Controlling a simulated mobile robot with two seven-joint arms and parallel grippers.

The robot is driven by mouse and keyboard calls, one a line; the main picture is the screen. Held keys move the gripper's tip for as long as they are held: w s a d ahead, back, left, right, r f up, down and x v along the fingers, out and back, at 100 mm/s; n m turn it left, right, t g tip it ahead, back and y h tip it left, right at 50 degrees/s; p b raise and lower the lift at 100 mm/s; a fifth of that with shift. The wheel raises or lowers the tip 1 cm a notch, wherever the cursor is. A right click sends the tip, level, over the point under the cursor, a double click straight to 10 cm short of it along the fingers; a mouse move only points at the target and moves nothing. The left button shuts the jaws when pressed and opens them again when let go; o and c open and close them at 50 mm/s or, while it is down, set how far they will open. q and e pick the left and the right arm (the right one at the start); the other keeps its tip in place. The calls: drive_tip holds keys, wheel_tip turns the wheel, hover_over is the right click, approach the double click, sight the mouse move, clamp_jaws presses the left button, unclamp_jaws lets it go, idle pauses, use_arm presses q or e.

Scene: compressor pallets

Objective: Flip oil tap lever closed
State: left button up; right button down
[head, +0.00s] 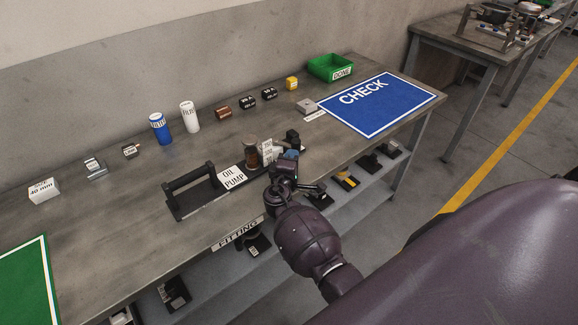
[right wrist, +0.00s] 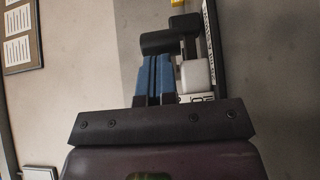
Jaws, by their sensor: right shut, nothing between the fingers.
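The oil pump unit is a dark tray (head: 197,206) with a carrying handle (head: 188,179) and an "OIL PUMP" label (head: 232,176). A brown oil jar (head: 251,153) and black tap parts (head: 292,137) stand at its right end. My right gripper (head: 291,154) is at that end, beside the tap parts. In the right wrist view its blue fingers (right wrist: 153,78) are together and empty, just below a black cylinder (right wrist: 160,42) and left of a white block (right wrist: 197,76). Contact and the lever's position cannot be told. My left gripper is not in view.
A blue CHECK mat (head: 385,113) and a green DONE bin (head: 331,68) are at the right. A row of small parts and two bottles (head: 189,116) stands along the back. The shelf below holds several dark fittings (head: 347,181). The bench left of the pump is mostly clear.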

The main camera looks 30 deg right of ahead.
drive_tip(key=shift+w+d, duration=0.45)
drive_tip(key=shift+d, duration=0.05)
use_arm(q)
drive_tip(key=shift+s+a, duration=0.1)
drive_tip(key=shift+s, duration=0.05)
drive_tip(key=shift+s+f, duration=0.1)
use_arm(e)
drive_tip(key=shift+w+d+f+n+t+y+b, duration=0.2)
drive_tip(key=shift+d+n+t+y+b, duration=0.1)
drive_tip(key=shift+d+y+b, duration=0.2)
drive_tip(key=shift+w+d, duration=0.1)
drive_tip(key=shift+d, duration=0.15)
drive_tip(key=shift+w+d+r+n+t+y, duration=0.1)
drive_tip(key=shift+d+r+n+t+y, duration=0.05)
drive_tip(key=shift+n+t+y, duration=0.35)
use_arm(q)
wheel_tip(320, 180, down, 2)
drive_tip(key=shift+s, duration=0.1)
